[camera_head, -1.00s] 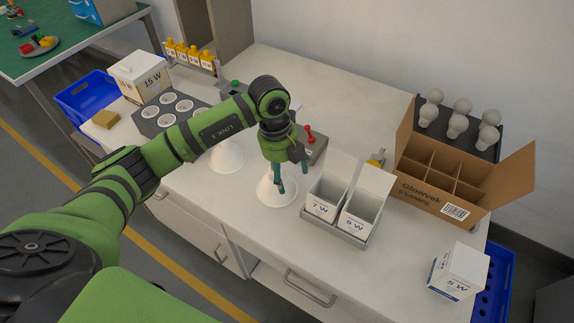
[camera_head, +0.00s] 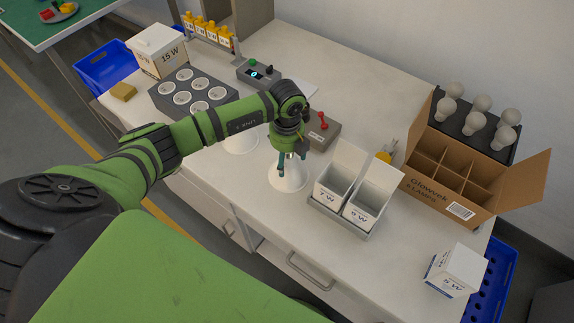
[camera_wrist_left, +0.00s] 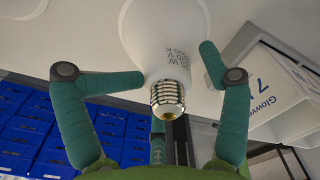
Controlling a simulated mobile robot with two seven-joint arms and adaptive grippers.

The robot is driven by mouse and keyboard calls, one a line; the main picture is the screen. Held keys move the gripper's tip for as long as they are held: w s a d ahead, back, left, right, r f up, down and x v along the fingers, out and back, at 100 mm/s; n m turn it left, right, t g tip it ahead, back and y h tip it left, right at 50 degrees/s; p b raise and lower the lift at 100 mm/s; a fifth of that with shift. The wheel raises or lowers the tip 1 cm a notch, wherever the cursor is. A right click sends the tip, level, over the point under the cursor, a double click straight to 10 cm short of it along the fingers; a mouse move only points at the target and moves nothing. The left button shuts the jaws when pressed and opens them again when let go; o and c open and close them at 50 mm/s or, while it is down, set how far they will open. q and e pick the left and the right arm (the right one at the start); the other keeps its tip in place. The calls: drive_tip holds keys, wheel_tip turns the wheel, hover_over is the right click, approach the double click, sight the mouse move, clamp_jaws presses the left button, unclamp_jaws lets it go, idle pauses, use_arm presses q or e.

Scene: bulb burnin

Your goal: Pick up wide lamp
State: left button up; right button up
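A wide white lamp (camera_head: 288,180) stands on the bench with its broad end down. In the left wrist view its metal screw base (camera_wrist_left: 168,97) points toward me and print shows on its white body (camera_wrist_left: 160,35). My left gripper (camera_head: 292,164) is over this lamp, pointing down. Its fingers lie apart on either side of the lamp's narrow neck; I cannot tell whether either one touches it. My right gripper is not in view.
Close right of the lamp is a grey tray (camera_head: 340,226) with open 7 W and 9 W boxes. A divided carton (camera_head: 440,180), bulbs on a dark rack (camera_head: 468,128) and a 5 W box (camera_head: 455,270) are farther right. A grey socket block (camera_head: 190,97) and a 15 W box (camera_head: 160,50) are left.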

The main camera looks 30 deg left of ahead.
use_arm(q)
drive_tip(key=shift+r, duration=0.1)
clamp_jaws()
